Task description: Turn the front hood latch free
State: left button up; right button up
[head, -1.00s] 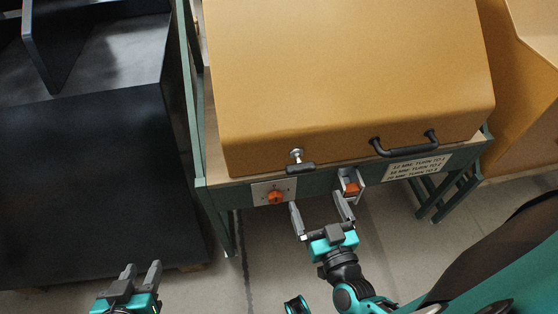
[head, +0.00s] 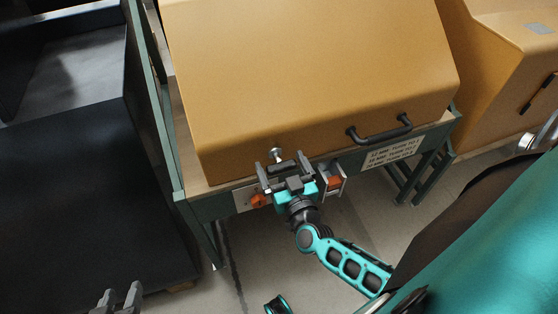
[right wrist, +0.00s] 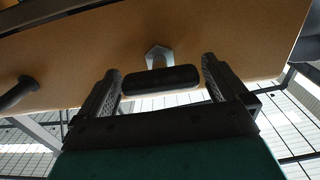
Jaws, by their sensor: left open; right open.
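The front hood latch has a dark, short handle bar (head: 282,168) under a silver stud (head: 275,154) at the lower front edge of the tan hood (head: 310,80). In the right wrist view the dark bar (right wrist: 160,80) lies crosswise between my fingers, with a metal bracket (right wrist: 159,56) behind it. My right gripper (head: 283,171) is open, one finger on each side of the bar; whether either touches it I cannot tell. My left gripper (head: 121,296) is open and empty at the lower left, partly cut off by the picture edge.
An orange knob (head: 259,200) and an orange block in a bracket (head: 335,183) sit on the front rail, close beside my right gripper. A black hood handle (head: 380,131) and a label plate (head: 392,151) are to the right. A dark cabinet (head: 80,190) stands left.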

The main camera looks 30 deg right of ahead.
jog(key=shift+x, duration=0.9)
jog(key=c, duration=0.8)
jog(key=shift+c, duration=0.2)
